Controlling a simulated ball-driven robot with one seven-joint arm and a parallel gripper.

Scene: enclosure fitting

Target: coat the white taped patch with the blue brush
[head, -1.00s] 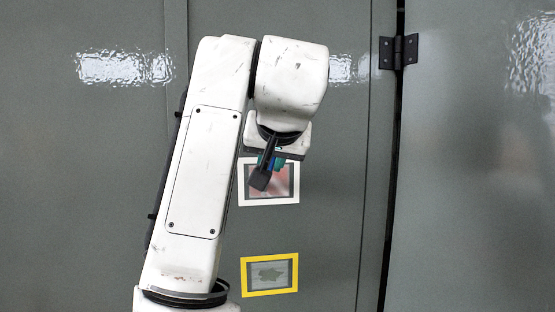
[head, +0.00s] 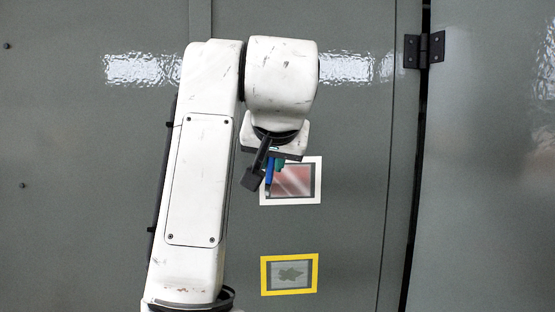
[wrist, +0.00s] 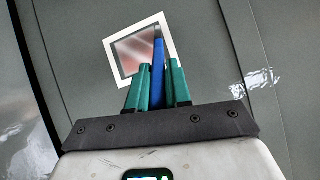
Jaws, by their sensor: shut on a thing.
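The white taped patch (head: 298,183) is on the grey panel, with a reddish inside and paler diagonal streaks. It also shows in the wrist view (wrist: 133,52), tilted, beyond the fingertips. My gripper (head: 273,164) is in front of the patch's upper left part in the head view. In the wrist view its green fingers (wrist: 159,66) are shut on the blue brush (wrist: 158,78). The brush's far end overlaps the patch's right border there. In the head view the brush (head: 269,178) hangs by the patch's left border. I cannot tell whether it touches.
A yellow taped patch (head: 265,275) with a dark blot inside is below the white one. A black hinge (head: 424,50) and a dark door gap are at the right. The panel between the patches and the gap is clear.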

